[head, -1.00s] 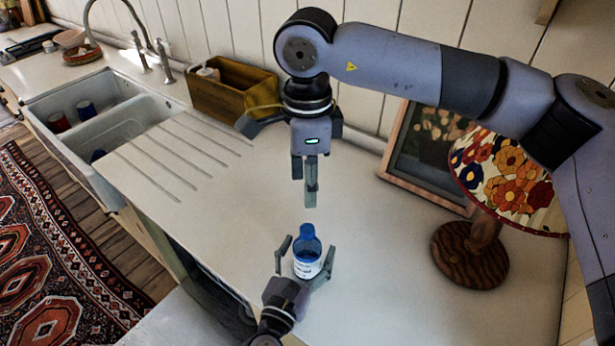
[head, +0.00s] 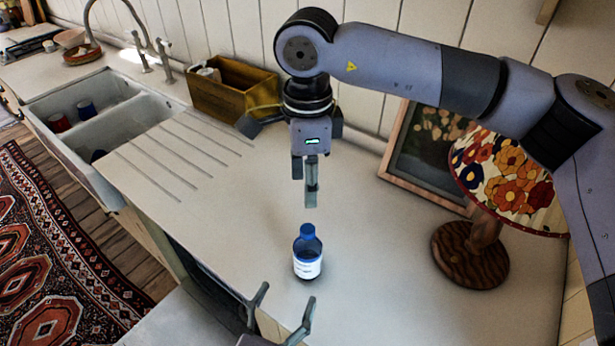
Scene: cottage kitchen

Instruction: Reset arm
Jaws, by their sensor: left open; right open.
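My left gripper (head: 284,312) is at the bottom of the head view, over the counter's front edge. Its fingers are spread and empty, apart from the bottle. My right gripper (head: 306,182) hangs pointing down above the counter, behind and above the bottle's cap. It is seen edge-on, so its fingers overlap, and it holds nothing visible. A blue bottle (head: 308,255) with a blue cap and a white label stands upright on the white counter (head: 390,260), between the two grippers and touching neither.
A lamp (head: 470,253) with a floral shade and a picture frame (head: 420,152) stand at the right. A wooden box (head: 232,96) is at the back. A double sink (head: 95,118) with cups in it is at the left. The counter around the bottle is clear.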

